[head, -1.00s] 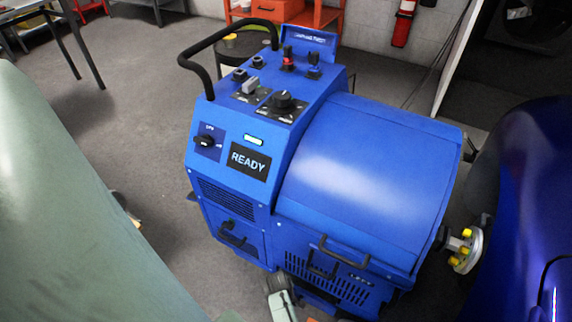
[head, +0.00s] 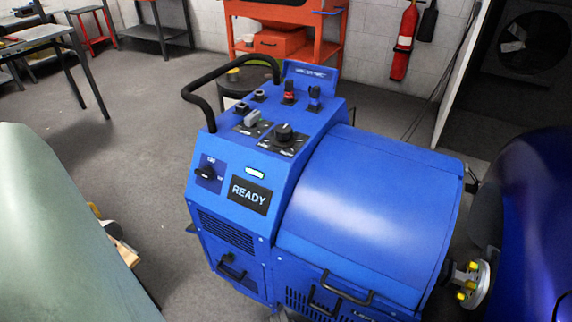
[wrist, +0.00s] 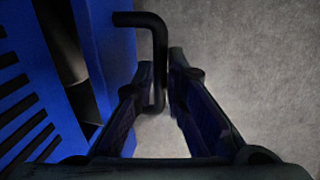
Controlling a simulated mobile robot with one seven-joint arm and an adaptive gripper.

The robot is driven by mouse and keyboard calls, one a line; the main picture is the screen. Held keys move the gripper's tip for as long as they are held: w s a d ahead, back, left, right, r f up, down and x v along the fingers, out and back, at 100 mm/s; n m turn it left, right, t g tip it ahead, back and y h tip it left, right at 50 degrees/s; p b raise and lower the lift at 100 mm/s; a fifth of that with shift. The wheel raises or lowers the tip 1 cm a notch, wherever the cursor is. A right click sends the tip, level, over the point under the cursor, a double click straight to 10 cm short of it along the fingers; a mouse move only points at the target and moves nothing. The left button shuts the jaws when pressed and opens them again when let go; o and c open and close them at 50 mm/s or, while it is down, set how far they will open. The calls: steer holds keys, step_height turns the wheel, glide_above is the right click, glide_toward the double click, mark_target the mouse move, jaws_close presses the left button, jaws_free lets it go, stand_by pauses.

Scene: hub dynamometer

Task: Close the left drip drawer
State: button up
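The blue machine (head: 340,205) stands in the middle of the head view. A black handle (head: 230,268) shows low on its left front, and another (head: 318,300) sits low to its right. I cannot tell from the head view how far either drawer stands out. In the wrist view a blue drawer front (wrist: 105,50) stands out from the slotted machine panel (wrist: 22,115), with a dark gap between them. My gripper (wrist: 161,75) has its fingers on both sides of the drawer's black handle (wrist: 157,40), close against its bar. Which drawer this is cannot be told for certain.
A pale green surface (head: 60,235) fills the lower left of the head view. A dark blue curved body (head: 530,210) stands close on the right, by the machine's hub (head: 472,282). Grey floor (head: 130,150) is open left of the machine.

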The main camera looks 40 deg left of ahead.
jaws_close()
stand_by(0.3)
steer(key=w, duration=0.2)
steer(key=w+a+b, duration=0.1)
steer(key=w, duration=0.1)
steer(key=shift+w+a, duration=0.1)
steer(key=shift+w, duration=0.2)
steer(key=shift+o, duration=2.4)
jaws_free()
steer(key=shift+o, duration=0.2)
step_height(320, 180, up, 12)
steer(key=s, duration=0.2)
steer(key=shift+s+d, duration=0.2)
steer(key=shift+d, duration=0.1)
